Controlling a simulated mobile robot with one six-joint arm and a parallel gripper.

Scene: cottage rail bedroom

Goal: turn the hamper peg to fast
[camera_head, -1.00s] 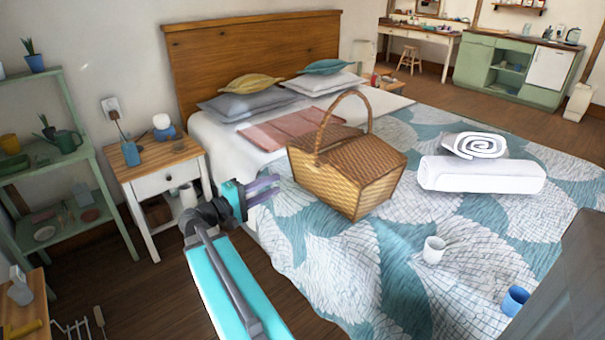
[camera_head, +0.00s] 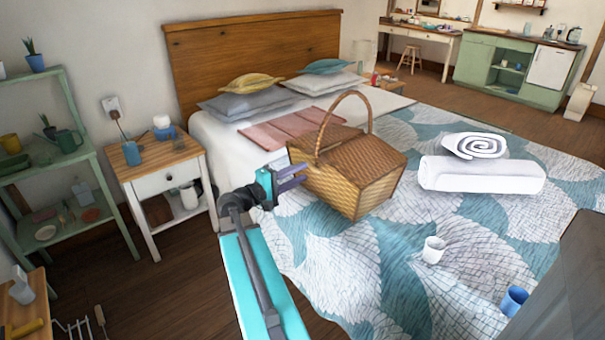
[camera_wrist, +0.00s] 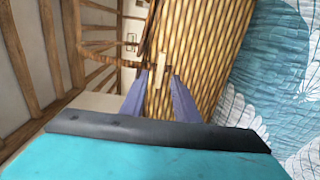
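The wicker hamper (camera_head: 350,180) stands on the bed with its tall handle (camera_head: 345,105) upright and its lid down. In the wrist view its woven side (camera_wrist: 205,60) fills the middle. A small pale wooden peg (camera_wrist: 161,66) shows on that side, just ahead of my fingertips. My gripper (camera_head: 304,173) is at the hamper's left side in the head view. Its two purple fingers (camera_wrist: 160,80) are apart, one to each side of the peg's line. I cannot tell whether they touch it. The peg is not clear in the head view.
The bed (camera_head: 400,285) has a rolled white towel (camera_head: 480,175), a white mug (camera_head: 433,249) and a blue cup (camera_head: 515,300) on it, right of the hamper. A nightstand (camera_head: 160,182) and green shelf (camera_head: 85,165) stand at left. Floor between nightstand and bed is clear.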

